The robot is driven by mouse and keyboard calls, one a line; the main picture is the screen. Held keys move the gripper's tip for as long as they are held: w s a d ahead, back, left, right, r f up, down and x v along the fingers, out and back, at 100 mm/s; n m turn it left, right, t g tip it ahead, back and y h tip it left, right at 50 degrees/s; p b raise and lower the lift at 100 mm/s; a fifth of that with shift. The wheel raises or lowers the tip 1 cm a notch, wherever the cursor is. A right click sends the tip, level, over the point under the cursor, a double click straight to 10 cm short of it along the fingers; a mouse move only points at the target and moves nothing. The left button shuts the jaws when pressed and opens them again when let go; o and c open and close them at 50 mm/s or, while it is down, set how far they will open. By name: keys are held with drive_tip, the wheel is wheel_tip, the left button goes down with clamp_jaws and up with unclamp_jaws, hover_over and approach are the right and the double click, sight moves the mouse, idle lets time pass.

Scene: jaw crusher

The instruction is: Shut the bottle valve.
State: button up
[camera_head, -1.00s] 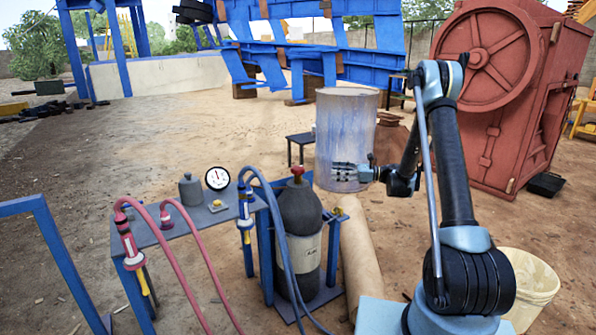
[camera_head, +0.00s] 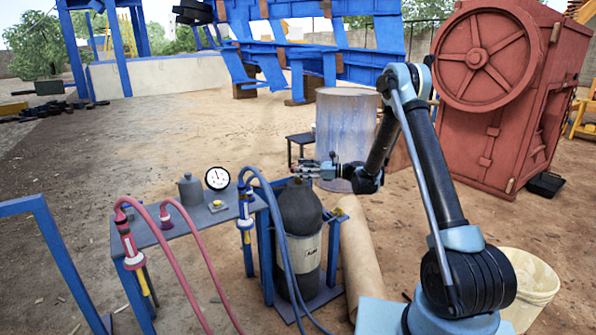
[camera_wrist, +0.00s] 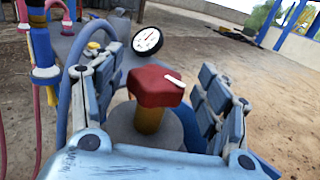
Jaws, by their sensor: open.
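The bottle valve is a red knob (camera_wrist: 155,86) with a white mark, on a brass stem. In the wrist view it sits between the two open fingers of my gripper (camera_wrist: 150,100), with visible space on both sides. In the head view my gripper (camera_head: 312,170) is at the top of the dark gas bottle (camera_head: 300,212) and hides most of the knob. The bottle stands upright in a blue frame.
A blue bench (camera_head: 160,232) to the left carries a pressure gauge (camera_head: 217,178), a grey canister (camera_head: 190,188) and red and blue hoses. The blue hose (camera_head: 283,240) hangs close to the bottle. A metal drum (camera_head: 345,125) stands behind my gripper.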

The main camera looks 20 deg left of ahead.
drive_tip(key=shift+s+a, duration=0.1)
drive_tip(key=shift+a, duration=0.75)
drive_tip(key=c, duration=1.1)
drive_tip(key=shift+a, duration=0.1)
